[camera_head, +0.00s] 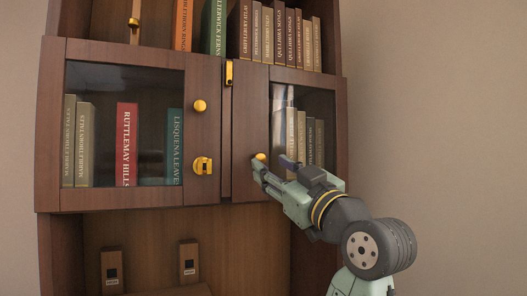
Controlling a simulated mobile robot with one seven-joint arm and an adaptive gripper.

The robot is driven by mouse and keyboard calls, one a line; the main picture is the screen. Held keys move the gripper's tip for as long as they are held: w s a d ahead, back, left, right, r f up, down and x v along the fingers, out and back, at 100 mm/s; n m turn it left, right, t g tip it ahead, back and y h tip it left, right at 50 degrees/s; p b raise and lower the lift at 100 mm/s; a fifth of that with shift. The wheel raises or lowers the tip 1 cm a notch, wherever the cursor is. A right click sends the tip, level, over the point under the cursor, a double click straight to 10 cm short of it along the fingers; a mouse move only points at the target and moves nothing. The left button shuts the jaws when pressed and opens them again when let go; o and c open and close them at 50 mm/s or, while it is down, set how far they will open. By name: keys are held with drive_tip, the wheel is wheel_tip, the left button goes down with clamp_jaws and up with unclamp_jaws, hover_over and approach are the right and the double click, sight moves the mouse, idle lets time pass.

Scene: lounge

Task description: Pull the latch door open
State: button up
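A wooden cabinet (125,199) has two glass-fronted doors. The left door (203,135) carries a round brass knob (200,105) and, below it, a brass latch (203,166). The right door (250,120) has a brass knob (260,156) low on its left frame. A tall brass fitting (229,73) sits near the top where the doors meet. My gripper (273,163) is in front of the right door, its fingers apart. Its left fingertip is at the right knob and partly covers it; I cannot tell whether they touch. The gripper hides the door's lower right part.
Books (127,144) stand behind the left glass, and more (302,135) behind the right. Below is an open recess with two small wooden blocks (110,270) (188,262). Bare wall (430,110) lies to the right.

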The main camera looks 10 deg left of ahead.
sight(261, 159)
drive_tip(key=shift+p+x, duration=0.7)
drive_tip(key=shift+x, duration=1.6)
clamp_jaws()
